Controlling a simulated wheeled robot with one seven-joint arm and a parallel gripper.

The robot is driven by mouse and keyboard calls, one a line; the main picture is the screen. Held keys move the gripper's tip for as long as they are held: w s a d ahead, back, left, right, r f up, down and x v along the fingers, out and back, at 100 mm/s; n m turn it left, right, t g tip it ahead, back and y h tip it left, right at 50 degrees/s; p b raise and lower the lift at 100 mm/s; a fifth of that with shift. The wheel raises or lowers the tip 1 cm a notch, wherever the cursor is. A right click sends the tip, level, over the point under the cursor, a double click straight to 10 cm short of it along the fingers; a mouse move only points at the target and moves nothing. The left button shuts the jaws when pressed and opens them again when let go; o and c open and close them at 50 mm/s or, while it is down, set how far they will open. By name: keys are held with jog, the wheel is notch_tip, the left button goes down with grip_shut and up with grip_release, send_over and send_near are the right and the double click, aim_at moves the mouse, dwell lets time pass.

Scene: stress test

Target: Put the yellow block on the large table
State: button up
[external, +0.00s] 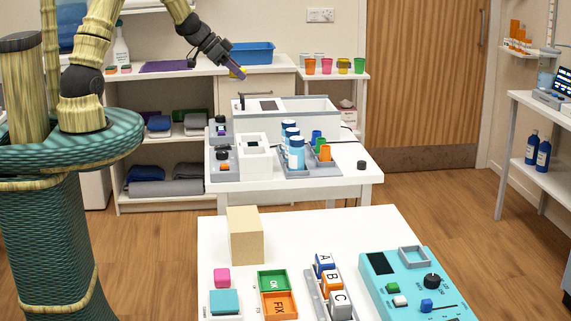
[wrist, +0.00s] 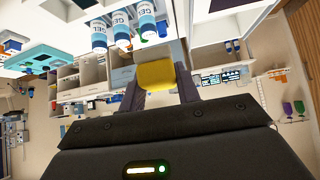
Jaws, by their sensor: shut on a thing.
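The yellow block (wrist: 155,75) is held between the two fingers of my gripper (wrist: 158,88) in the wrist view. In the external view my gripper (external: 238,70) is up in the air, above the back of the middle white table (external: 345,183), near its grey-white box. The block is too small there to make out clearly. A second white table (external: 315,222) stands in front, nearer the camera. I cannot tell by sight which table is the one called large.
The middle table carries a grey-white box (external: 325,108), blue-white bottles (external: 296,153), colored cups and a black knob. The front table carries a tan block (external: 245,235), colored trays, lettered blocks and a turquoise panel (external: 420,285). A shelf (external: 180,140) stands behind.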

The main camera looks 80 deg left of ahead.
jog(key=w+d+f+m+g+h+b, duration=0.1)
jog(key=w+d+m+h+b, duration=0.15)
jog(key=w+d, duration=0.75)
jog(key=w+d+m+h+b, duration=0.15)
jog(key=w+d+b, duration=0.25)
jog(key=w+d, duration=0.55)
jog(key=d+r+m+g+h+b, duration=0.15)
jog(key=d+m+b, duration=0.35)
jog(key=d, duration=2.5)
notch_tip(320, 180, down, 21)
jog(key=b, duration=0.1)
jog(key=shift+w+n, duration=0.3)
jog(key=shift+n, duration=0.1)
jog(key=shift+a, duration=0.1)
jog(key=shift+f+b, duration=1.75)
jog(key=shift+f, duration=1.35)
